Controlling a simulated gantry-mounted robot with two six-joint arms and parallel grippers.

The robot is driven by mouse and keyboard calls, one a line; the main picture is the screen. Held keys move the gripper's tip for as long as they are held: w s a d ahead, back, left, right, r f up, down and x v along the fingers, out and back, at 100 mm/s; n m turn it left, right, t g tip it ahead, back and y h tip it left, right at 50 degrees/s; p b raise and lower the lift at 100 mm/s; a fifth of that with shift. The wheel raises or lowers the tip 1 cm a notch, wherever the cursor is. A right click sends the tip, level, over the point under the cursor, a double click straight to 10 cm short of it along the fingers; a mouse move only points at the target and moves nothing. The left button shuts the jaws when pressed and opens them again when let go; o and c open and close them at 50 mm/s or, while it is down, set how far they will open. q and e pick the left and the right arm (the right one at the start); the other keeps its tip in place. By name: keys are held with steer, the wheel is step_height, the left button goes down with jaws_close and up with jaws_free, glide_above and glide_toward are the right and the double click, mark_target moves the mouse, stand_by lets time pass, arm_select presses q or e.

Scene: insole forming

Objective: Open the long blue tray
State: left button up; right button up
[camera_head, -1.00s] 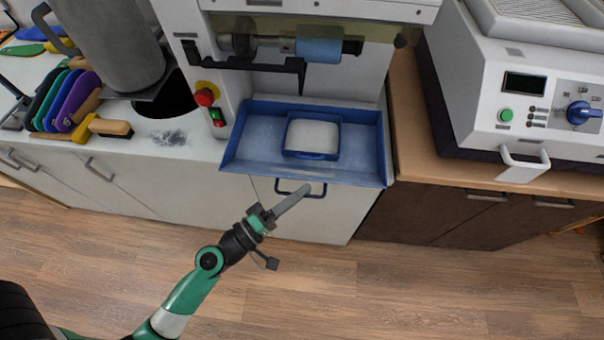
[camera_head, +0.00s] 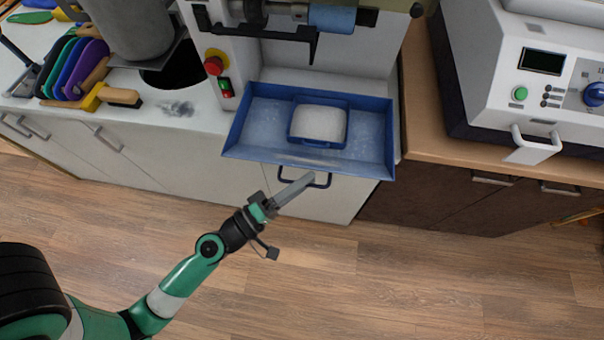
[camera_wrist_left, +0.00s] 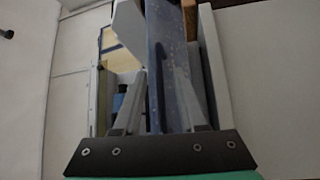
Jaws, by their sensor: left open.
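The long blue tray (camera_head: 236,140) sticks out from under the press in the head view, its front edge past the counter. A smaller blue tray holding a white pad (camera_head: 320,123) sits in it. The dark handle (camera_head: 291,175) is at the long tray's front. My left gripper (camera_head: 309,180) is at this handle, overlapping it in the picture. In the left wrist view, the two open fingers (camera_wrist_left: 162,75) stand either side of a blue panel (camera_wrist_left: 158,25) and part of the handle; contact cannot be told. My right gripper is out of view.
The press column with a red button (camera_head: 213,66) stands left of the tray. A white machine (camera_head: 500,75) stands on the wooden counter at right. Brushes and coloured pieces (camera_head: 75,75) lie at left. The floor (camera_head: 420,280) before the cabinets is clear.

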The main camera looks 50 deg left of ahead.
arm_select(q)
steer(key=s+f+b, duration=0.1)
steer(key=s+b, duration=0.5)
steer(key=s, duration=0.5)
steer(key=shift+s+a+f, duration=0.25)
steer(key=shift+a, duration=0.1)
